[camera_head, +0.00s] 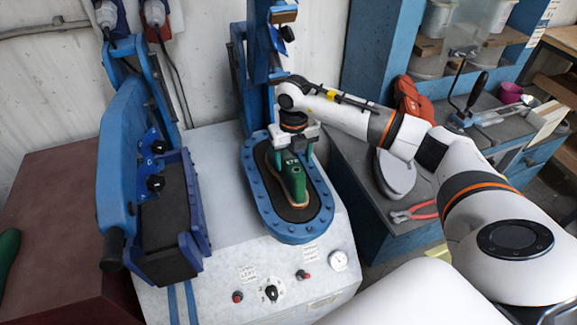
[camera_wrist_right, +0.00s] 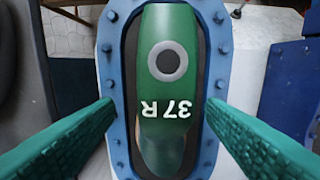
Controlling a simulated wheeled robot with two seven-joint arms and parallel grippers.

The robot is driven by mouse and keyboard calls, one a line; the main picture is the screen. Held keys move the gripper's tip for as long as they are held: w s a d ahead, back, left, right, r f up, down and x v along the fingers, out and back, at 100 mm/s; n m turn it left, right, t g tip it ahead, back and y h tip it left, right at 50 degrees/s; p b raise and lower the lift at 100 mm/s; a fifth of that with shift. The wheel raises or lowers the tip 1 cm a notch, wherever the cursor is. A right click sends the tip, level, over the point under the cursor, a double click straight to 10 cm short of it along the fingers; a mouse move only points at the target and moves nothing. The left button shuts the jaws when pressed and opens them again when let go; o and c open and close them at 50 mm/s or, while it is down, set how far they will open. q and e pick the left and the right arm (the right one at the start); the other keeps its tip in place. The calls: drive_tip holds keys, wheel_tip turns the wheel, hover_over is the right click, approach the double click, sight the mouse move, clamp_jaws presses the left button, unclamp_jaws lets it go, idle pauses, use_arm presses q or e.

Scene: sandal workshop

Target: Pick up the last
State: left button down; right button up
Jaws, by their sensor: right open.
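The green last (camera_head: 293,182), with a tan sole edge under it, lies on the dark pad inside the blue oval press frame (camera_head: 259,214). In the right wrist view the last (camera_wrist_right: 165,95) shows a grey ring and the marking "37 R", upside down. My right gripper (camera_head: 293,151) is over the last's far end in the head view. Its two green fingers are open, one on each side of the last, with gaps between them and it in the wrist view (camera_wrist_right: 160,103). I cannot tell how far above the pad the fingertips are. My left gripper is not in view.
A blue hinged press unit (camera_head: 125,160) stands open at left. The blue press column (camera_head: 258,70) rises behind the last. Red-handled pliers (camera_head: 413,212) and a grey sole-shaped piece (camera_head: 395,175) lie on the right bench. Knobs and a gauge (camera_head: 338,261) are on the front panel.

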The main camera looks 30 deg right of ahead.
wheel_tip(320, 180, down, 4)
drive_tip(key=shift+s+a+p, duration=0.1)
drive_tip(key=shift+p, duration=0.4)
drive_tip(key=c, duration=1.1)
drive_tip(key=shift+o, duration=0.2)
drive_tip(key=shift+r, duration=0.15)
